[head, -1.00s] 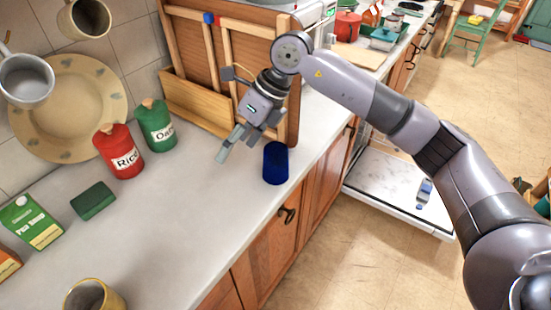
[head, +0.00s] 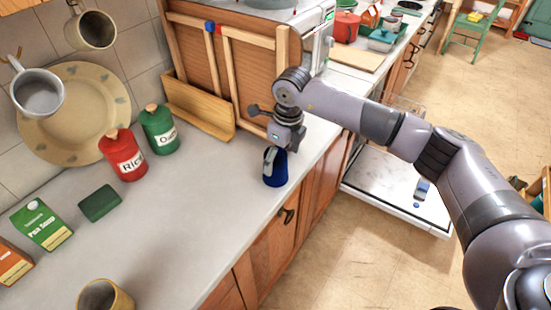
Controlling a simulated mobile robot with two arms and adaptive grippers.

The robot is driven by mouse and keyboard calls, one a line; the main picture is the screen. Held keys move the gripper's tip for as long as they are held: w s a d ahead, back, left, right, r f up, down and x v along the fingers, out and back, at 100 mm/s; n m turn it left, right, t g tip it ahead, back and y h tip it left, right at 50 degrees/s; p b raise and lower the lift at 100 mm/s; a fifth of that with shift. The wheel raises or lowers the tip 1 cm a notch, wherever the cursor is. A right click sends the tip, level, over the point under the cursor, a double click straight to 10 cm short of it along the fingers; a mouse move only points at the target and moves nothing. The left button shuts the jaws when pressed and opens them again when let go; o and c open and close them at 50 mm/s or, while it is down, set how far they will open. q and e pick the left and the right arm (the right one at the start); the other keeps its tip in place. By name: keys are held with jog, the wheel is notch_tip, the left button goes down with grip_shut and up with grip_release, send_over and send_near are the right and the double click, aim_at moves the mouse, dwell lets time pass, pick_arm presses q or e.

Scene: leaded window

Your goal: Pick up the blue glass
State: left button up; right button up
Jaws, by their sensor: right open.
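The blue glass (head: 276,176) stands upright on the grey countertop near its front edge, beside the wooden rack. My right gripper (head: 271,160) points down over the glass, with one finger in front of its upper left side. The gripper is open. It hides the glass's rim, and I cannot tell whether a finger touches the glass. My left gripper is not in view.
A red canister (head: 124,157) and a green canister (head: 159,131) stand near the wall. A green sponge (head: 100,203) lies on the counter (head: 190,215), which is clear left of the glass. The dishwasher door (head: 385,184) hangs open.

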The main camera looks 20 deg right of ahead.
jog(key=f+p, duration=0.1)
jog(key=a+f, duration=0.1)
jog(key=f, duration=0.1)
jog(key=w+f+p, duration=0.1)
jog(key=shift+a+f+p, duration=0.15)
jog(key=shift+f+p, duration=0.05)
jog(key=shift+p, duration=0.1)
jog(key=shift+w+f, duration=0.1)
jog(key=shift+f, duration=0.45)
jog(key=c, duration=1.5)
jog(key=shift+r, duration=0.15)
jog(key=shift+c, duration=0.2)
